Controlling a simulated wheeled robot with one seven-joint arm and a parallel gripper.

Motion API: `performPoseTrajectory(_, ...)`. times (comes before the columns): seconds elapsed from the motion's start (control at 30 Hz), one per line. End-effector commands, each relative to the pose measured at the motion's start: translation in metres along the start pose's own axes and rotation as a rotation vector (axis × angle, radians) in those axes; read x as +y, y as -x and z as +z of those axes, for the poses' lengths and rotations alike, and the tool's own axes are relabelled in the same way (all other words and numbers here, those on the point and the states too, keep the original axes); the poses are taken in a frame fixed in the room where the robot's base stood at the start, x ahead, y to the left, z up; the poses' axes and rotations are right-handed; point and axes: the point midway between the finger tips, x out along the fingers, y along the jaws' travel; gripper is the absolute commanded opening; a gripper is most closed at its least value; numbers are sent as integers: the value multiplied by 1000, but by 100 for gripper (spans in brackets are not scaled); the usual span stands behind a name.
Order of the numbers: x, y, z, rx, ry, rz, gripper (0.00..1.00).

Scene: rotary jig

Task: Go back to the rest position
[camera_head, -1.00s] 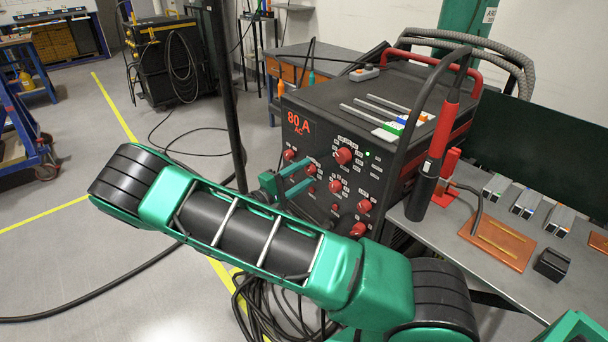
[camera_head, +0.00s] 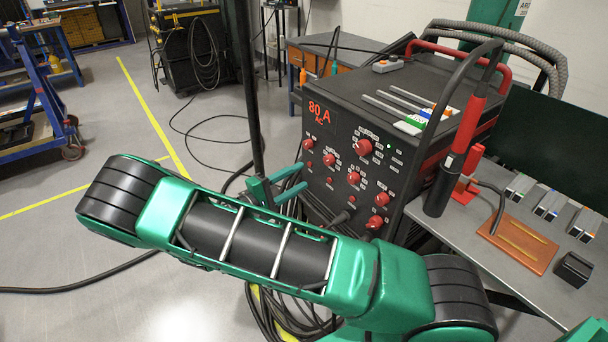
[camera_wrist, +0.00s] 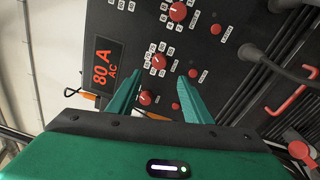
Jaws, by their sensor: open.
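My gripper (camera_head: 284,185) is in front of the lower left of the black welding machine (camera_head: 345,125). Its two green fingers are apart, with nothing between them. In the wrist view, the open fingers (camera_wrist: 158,98) point at the machine's front panel, with red knobs beyond them; whether a fingertip touches the panel I cannot tell. The red display reads 80 A AC (camera_wrist: 103,63). My green arm crosses the lower middle of the head view and hides part of the floor and cables.
A grey table (camera_head: 480,235) at the right holds a copper plate (camera_head: 518,243), a black block (camera_head: 573,269) and several small boxes. A red-and-black torch (camera_head: 455,155) stands beside the machine. Black cables (camera_head: 275,310) lie on the floor below.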

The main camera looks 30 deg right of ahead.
Motion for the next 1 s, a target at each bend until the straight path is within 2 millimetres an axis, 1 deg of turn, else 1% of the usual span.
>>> performPoseTrajectory(0.13,0,5,0,0,0,0,46)
performPoseTrajectory(0.6,0,3,0,-3,-1,-8,46)
performPoseTrajectory(0.67,0,0,2,-9,-1,-28,46)
performPoseTrajectory(0.77,-2,-12,7,-27,-4,-103,46)
performPoseTrajectory(0.9,-7,-31,20,-60,-17,-268,46)
performPoseTrajectory(1.0,-11,-42,30,-79,-33,-393,46)
